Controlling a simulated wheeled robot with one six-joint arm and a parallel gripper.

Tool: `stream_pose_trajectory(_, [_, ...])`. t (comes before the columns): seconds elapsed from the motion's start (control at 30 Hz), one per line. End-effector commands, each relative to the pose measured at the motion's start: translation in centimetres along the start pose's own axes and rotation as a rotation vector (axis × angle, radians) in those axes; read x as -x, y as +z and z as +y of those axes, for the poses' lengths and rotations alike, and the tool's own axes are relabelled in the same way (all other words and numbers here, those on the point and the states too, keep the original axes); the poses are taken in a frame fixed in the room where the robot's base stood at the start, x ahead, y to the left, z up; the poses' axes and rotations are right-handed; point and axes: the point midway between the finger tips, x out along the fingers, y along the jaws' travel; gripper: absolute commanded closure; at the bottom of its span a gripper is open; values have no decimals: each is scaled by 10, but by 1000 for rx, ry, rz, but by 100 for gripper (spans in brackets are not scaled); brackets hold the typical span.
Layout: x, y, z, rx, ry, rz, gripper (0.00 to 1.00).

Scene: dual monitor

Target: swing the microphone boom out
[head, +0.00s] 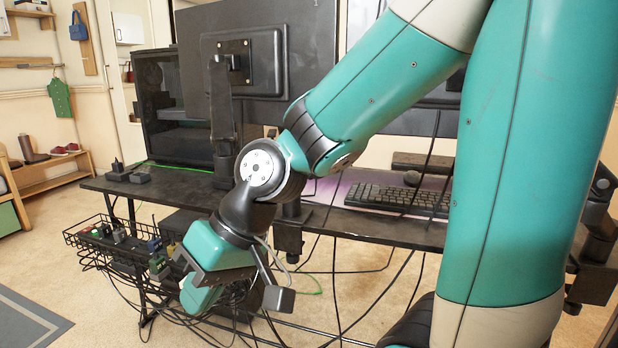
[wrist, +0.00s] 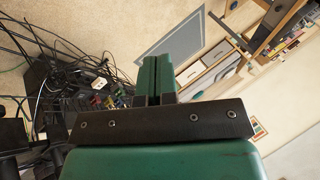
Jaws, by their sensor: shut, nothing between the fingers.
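My gripper (wrist: 157,72) is shut and empty; its two green fingers lie side by side in the wrist view. In the head view my gripper (head: 196,300) hangs low in front of the desk (head: 375,227), near the wire basket of cables under its left side. I cannot make out a microphone or its boom for certain in either view. A black jointed part (head: 600,190) shows at the right edge of the head view, partly hidden behind my arm; I cannot tell whether it belongs to the boom. My arm hides much of the desk's right side.
A monitor (head: 330,40) on a black mount (head: 222,110) stands over the desk, with a PC case (head: 170,125) at left. A keyboard (head: 385,197) lies on the desk. Loose cables (head: 340,290) hang below, beside the wire basket (head: 85,235). The floor (head: 70,270) at left is open.

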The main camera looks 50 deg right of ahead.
Motion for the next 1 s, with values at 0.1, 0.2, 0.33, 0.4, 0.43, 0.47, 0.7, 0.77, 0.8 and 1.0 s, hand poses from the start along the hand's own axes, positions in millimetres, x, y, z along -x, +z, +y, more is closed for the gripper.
stream_pose_trajectory(0.1, [18, -48, 59, -323, -45, 238, 100])
stream_pose_trajectory(0.2, [46, -77, 118, -583, -85, 469, 100])
stream_pose_trajectory(0.33, [96, -89, 201, -897, -131, 785, 100])
stream_pose_trajectory(0.4, [124, -84, 241, -1037, -151, 943, 100])
stream_pose_trajectory(0.43, [135, -79, 256, -1088, -157, 1007, 100])
stream_pose_trajectory(0.47, [146, -74, 270, -1136, -164, 1066, 100])
stream_pose_trajectory(0.7, [195, -40, 329, -1335, -191, 1343, 100])
stream_pose_trajectory(0.77, [199, -39, 333, -1346, -193, 1361, 100])
stream_pose_trajectory(0.8, [200, -40, 334, -1349, -194, 1364, 100])
stream_pose_trajectory(1.0, [199, -52, 339, -1350, -197, 1359, 100])
